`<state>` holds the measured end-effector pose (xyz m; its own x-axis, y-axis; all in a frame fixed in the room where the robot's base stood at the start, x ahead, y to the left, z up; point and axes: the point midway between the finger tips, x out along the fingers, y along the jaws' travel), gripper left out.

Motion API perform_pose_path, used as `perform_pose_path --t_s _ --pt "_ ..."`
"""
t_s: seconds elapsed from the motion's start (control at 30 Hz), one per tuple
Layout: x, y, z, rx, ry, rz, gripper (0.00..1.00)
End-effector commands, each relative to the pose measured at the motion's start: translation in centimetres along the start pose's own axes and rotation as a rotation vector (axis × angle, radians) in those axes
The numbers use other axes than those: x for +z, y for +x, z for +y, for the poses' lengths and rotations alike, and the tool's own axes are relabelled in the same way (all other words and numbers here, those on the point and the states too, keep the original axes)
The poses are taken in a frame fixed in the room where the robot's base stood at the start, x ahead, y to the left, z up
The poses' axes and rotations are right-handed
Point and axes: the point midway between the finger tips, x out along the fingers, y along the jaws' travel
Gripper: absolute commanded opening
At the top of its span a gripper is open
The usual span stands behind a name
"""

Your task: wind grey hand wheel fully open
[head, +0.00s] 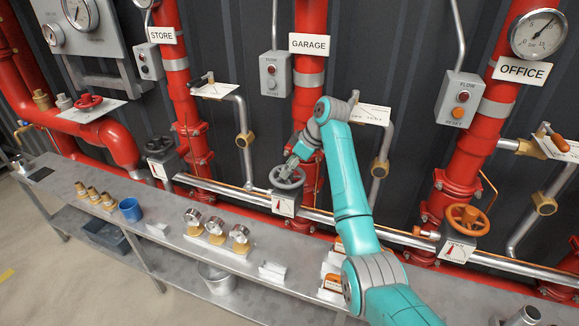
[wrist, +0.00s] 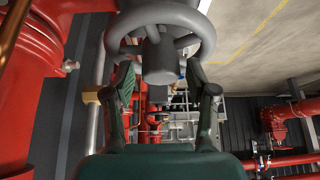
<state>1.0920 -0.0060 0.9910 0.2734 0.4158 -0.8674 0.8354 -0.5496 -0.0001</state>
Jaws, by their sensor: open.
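The grey hand wheel (head: 287,178) sits on the GARAGE valve, in front of the middle red pipe. Below it is a white plate with a red pointer (head: 285,205); its lettering is too small to read. My gripper (head: 291,162) is at the wheel's upper side. In the wrist view the wheel's rim, spokes and hub (wrist: 160,55) fill the top middle. My gripper (wrist: 161,72) is open there, with one dark finger on each side of the hub, close to the rim. I cannot tell whether the fingers touch the wheel.
A black wheel (head: 158,146) is on the STORE line and an orange wheel (head: 467,218) on the OFFICE line. A silver pipe (head: 340,222) runs behind the valves. A grey bench (head: 170,225) below holds gauges, brass fittings and a blue cup (head: 130,210).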

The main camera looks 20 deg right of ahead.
Motion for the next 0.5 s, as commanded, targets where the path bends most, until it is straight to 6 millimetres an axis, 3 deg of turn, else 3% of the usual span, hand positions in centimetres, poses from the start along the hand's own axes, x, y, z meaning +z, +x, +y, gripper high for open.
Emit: perform_pose_path --t_s 0.3,0.5 --pt "-0.06 0.06 -0.18 0.091 0.157 0.0 0.57" --pt "-0.11 0.14 -0.39 0.207 0.358 0.0 0.57"
